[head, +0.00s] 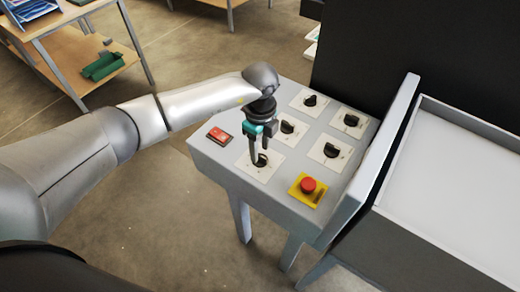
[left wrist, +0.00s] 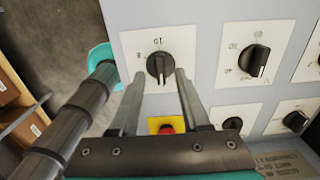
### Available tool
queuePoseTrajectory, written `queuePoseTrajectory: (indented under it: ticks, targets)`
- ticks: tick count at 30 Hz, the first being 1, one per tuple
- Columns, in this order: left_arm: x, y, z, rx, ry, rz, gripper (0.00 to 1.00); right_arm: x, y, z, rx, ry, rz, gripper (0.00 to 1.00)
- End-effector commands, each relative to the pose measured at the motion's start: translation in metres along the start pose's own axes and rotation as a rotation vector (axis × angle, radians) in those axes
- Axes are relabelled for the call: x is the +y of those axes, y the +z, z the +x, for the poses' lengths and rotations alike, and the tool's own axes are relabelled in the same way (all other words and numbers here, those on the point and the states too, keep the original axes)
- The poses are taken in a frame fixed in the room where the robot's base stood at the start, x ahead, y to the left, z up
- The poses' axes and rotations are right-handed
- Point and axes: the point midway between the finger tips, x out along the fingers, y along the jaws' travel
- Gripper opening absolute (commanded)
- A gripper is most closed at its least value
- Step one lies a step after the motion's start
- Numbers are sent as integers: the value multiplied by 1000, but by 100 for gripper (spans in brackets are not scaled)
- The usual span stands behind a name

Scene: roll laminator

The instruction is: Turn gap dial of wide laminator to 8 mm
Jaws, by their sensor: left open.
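The sloped grey control panel (head: 225,158) of the laminator carries several black dials on white plates. My left gripper (head: 261,160) is open and points down at the front-left dial (head: 262,160). In the left wrist view, that black dial (left wrist: 160,66) sits between the fingertips of my left gripper (left wrist: 162,76), one finger on each side; I cannot tell whether they touch it. Its plate has a 10-like mark above the knob and a smaller mark at left; the exact setting is hard to read. My right gripper is out of view.
A red rocker switch (head: 219,135) lies left of the dial, and a red emergency stop button (head: 308,185) on a yellow plate at its right. Another dial (head: 287,127) stands just behind. The laminator's raised side wall (head: 385,150) bounds the panel at right.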

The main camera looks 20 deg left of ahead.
Motion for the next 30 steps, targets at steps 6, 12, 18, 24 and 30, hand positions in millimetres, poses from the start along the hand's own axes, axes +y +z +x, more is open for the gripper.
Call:
queuePoseTrajectory:
  ticks: [6, 12, 18, 24, 30]
  targets:
    - [0, 0, 18, 0, -1, 0, 46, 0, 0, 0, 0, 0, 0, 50]
    - [0, 0, 20, 0, -1, 1, 46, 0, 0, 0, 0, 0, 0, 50]
    - [0, 0, 19, 0, -1, 1, 34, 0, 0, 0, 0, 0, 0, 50]
    - [0, 0, 19, 0, -1, 0, 11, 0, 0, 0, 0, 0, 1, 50]
    - [0, 0, 19, 0, -1, 0, 0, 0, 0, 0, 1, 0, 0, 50]
